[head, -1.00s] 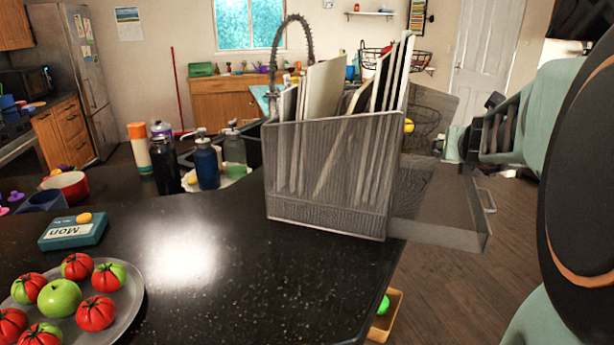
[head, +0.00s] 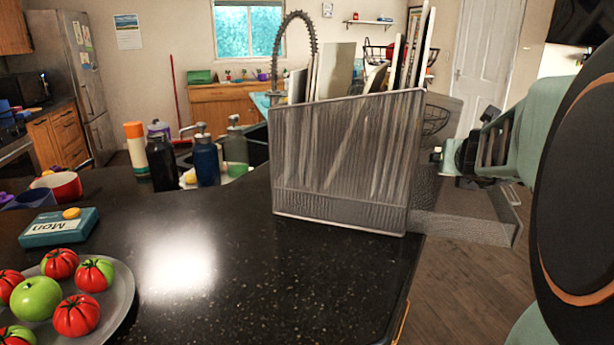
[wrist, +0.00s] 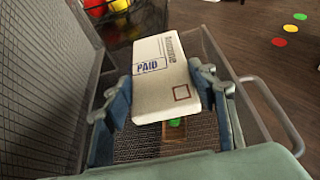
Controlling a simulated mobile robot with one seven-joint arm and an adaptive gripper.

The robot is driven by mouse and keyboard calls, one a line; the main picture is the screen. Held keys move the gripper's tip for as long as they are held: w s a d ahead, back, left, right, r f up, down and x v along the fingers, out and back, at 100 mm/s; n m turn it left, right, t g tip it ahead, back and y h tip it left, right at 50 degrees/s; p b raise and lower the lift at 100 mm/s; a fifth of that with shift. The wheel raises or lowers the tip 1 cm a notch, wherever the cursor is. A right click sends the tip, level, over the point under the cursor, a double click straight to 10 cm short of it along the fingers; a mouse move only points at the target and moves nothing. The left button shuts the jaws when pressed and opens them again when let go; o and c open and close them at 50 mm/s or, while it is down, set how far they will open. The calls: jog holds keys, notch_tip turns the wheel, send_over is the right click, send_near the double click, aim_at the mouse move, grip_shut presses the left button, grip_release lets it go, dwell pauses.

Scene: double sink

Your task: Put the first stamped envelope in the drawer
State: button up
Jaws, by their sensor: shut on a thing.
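A white envelope (wrist: 160,55) with a blue PAID stamp and a small brown square is held between the two fingers of my gripper (wrist: 165,88) in the wrist view. It is above the open mesh drawer (wrist: 138,150), seen from above. In the head view my gripper (head: 447,158) is just right of the grey mesh organizer (head: 345,160), over the pulled-out drawer (head: 468,222). The envelope cannot be made out in the head view.
Papers or folders (head: 412,50) stand upright in the organizer, on the dark counter's (head: 250,270) right end. Bottles (head: 205,160), a teal pill box (head: 58,227) and a plate (head: 118,300) of tomatoes are to the left. Open floor (head: 465,285) lies right of the counter.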

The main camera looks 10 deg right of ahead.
aim_at(450, 188)
jog(key=shift+f+b, duration=1.8)
jog(key=shift+f, duration=0.1)
jog(key=shift+r, duration=0.1)
jog(key=o, duration=1.1)
